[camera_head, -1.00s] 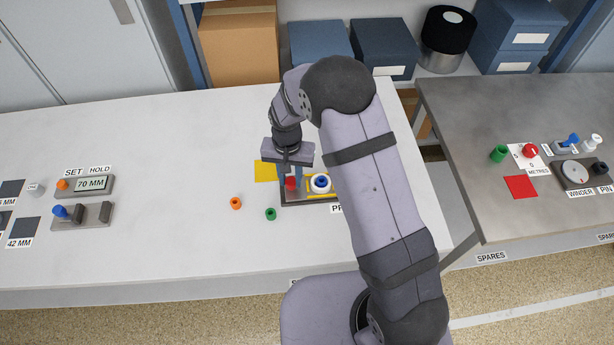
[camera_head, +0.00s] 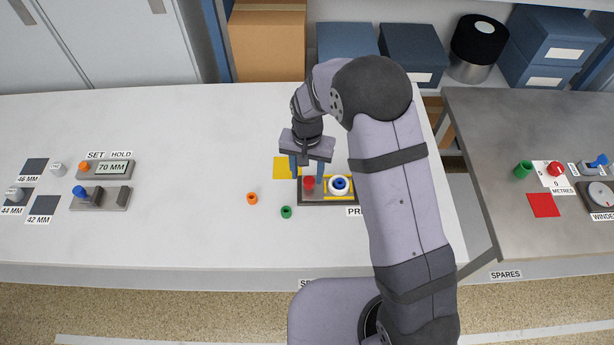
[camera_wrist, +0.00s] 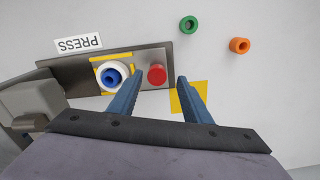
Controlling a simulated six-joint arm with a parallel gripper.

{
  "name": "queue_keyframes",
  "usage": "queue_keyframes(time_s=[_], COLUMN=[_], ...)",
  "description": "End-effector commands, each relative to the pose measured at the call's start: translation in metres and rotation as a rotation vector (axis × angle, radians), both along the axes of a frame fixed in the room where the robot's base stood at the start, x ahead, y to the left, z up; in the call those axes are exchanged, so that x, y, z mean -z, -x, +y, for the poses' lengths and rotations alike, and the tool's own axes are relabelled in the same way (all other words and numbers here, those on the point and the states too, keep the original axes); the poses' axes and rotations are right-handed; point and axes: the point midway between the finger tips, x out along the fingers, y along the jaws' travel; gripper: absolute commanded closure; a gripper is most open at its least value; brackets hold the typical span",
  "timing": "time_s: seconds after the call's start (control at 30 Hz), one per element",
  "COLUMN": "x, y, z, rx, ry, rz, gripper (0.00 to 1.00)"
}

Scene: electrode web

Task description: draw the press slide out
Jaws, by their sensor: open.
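The press (camera_head: 335,201) is a grey base with yellow strips on the white bench, labelled PRESS in the wrist view (camera_wrist: 78,44). It carries a red knob (camera_head: 309,183), also in the wrist view (camera_wrist: 157,75), and a white ring with a blue centre (camera_head: 340,185), also in the wrist view (camera_wrist: 112,76). My gripper (camera_head: 306,179) is open above the knob end of the press. In the wrist view its two blue fingers (camera_wrist: 159,80) stand on either side of the red knob, with gaps. Their height over the knob is hard to tell.
A yellow square (camera_head: 284,168) lies beside the press's left end. An orange cylinder (camera_head: 251,198) and a green one (camera_head: 286,212) stand loose nearby. The set/hold unit (camera_head: 106,169) is far left. A grey bench (camera_head: 460,150) stands right across a gap.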

Motion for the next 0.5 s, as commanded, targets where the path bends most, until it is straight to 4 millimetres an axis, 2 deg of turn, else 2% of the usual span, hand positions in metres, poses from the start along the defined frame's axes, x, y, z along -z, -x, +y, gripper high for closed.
queue_keyframes(time_s=[0.3,0.5], x=[-0.039,-0.051], y=[-0.001,0.0], z=[0.001,0.001], rx=[0.0,0.0], ry=[-0.001,-0.001], rz=[-0.003,0.0], gripper=[0.56,0.56])
